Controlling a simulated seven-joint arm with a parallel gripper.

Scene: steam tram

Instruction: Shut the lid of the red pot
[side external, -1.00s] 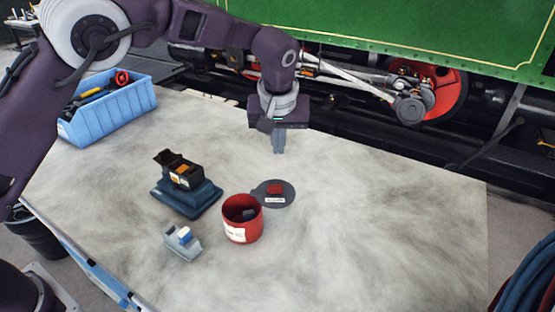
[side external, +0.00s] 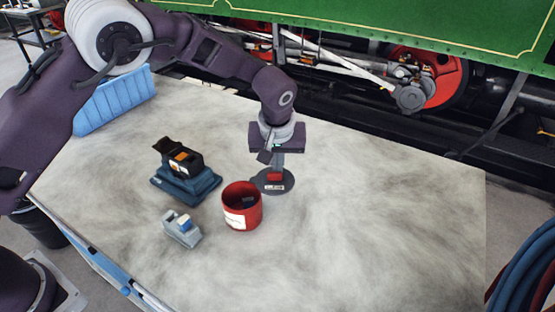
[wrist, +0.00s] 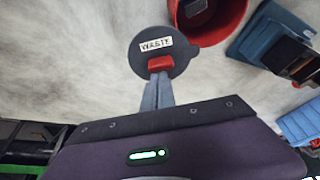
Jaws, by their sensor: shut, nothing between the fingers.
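The red pot (side external: 241,212) stands on the table with its mouth uncovered; something dark shows inside. It also shows at the top of the wrist view (wrist: 232,26). Its dark grey round lid (side external: 259,181) lies open beside the rim, on the far right side of the pot. In the wrist view the lid (wrist: 182,58) bears a "WASTE" label and a red block-shaped knob (wrist: 160,63). My gripper (wrist: 160,78) is shut and empty. Its fingertips are right at the knob's edge; I cannot tell whether they touch it.
A blue-based black device (side external: 184,173) stands left of the pot, and a small grey tape dispenser (side external: 181,230) in front of it. A blue bin (side external: 115,103) is at the far left. The table's right half is clear. A green steam tram (side external: 420,30) stands behind.

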